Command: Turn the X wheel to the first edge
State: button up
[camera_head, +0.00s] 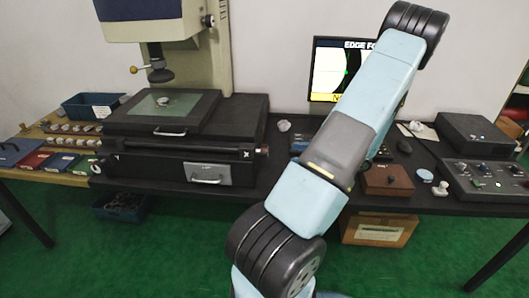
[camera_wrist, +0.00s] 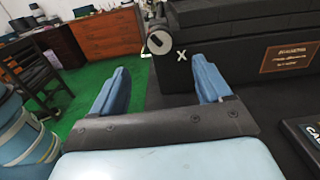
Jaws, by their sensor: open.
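The X wheel (camera_wrist: 158,41) is a dark knob with a lighter face at the end of the black stage, beside a white X mark (camera_wrist: 181,56). In the head view the X wheel (camera_head: 262,150) sticks out from the stage's right side. My gripper (camera_wrist: 161,78) is open, with blue fingers apart and nothing between them. The wheel appears beyond the fingertips, between their lines; no contact shows. My gripper is not visible in the head view. A small ring (camera_head: 163,100) lies on the stage's glass (camera_head: 150,108). The monitor (camera_head: 325,75) shows "EDGE" and a dark round shape, partly hidden by my arm.
The measuring machine's column (camera_head: 215,60) and lens (camera_head: 160,72) stand over the stage. A brown box (camera_head: 388,181) and control box (camera_head: 485,178) are on the table at right. A blue bin (camera_head: 92,106) is at left. Green floor lies in front.

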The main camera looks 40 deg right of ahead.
aim_at(264, 151)
jog(key=x, duration=1.2)
jog(key=shift+w+a, duration=0.15)
jog(key=shift+a, duration=0.1)
jog(key=c, duration=1)
